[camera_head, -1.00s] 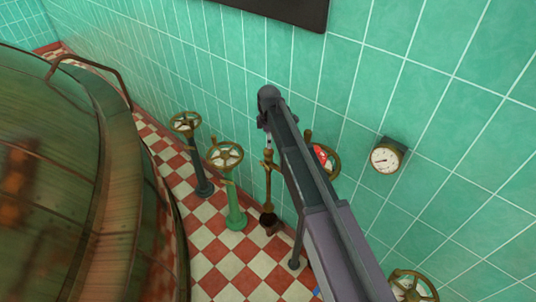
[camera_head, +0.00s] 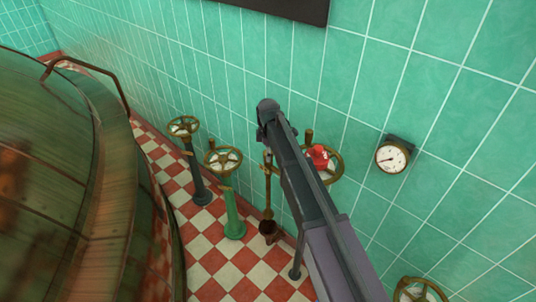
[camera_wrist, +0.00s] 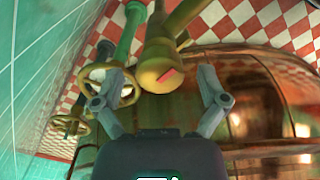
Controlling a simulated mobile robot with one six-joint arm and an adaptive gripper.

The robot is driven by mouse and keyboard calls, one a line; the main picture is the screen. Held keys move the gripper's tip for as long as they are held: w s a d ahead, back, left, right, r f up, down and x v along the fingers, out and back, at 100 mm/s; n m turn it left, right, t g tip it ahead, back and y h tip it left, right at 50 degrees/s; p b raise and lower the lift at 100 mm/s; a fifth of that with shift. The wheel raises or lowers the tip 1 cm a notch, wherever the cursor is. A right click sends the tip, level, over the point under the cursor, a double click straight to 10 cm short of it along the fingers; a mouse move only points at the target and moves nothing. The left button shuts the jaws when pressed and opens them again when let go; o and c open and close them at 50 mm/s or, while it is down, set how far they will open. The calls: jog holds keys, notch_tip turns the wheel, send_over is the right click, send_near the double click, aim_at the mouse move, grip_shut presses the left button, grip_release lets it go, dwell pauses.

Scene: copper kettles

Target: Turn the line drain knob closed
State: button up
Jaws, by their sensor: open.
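My gripper (camera_wrist: 160,73) is open, one finger on each side of the knob, with gaps showing on both sides. The depth between fingertips and knob is hard to tell. In the head view the fingers are mostly hidden by my wrist.
A green-post handwheel (camera_head: 223,160) and a dark-post handwheel (camera_head: 184,127) stand left of the standpipe. A wheel with a red part (camera_head: 320,158) and a gauge (camera_head: 393,157) are at the tiled wall. A large copper kettle (camera_head: 70,190) fills the left.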

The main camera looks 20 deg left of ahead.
jog(key=c, duration=1.1)
jog(key=shift+c, duration=0.2)
jog(key=shift+m, duration=0.4)
jog(key=m, duration=0.3)
jog(key=shift+d+m, duration=0.1)
jog(key=shift+m, duration=0.2)
jog(key=m, duration=1.3)
jog(key=shift+m, duration=0.4)
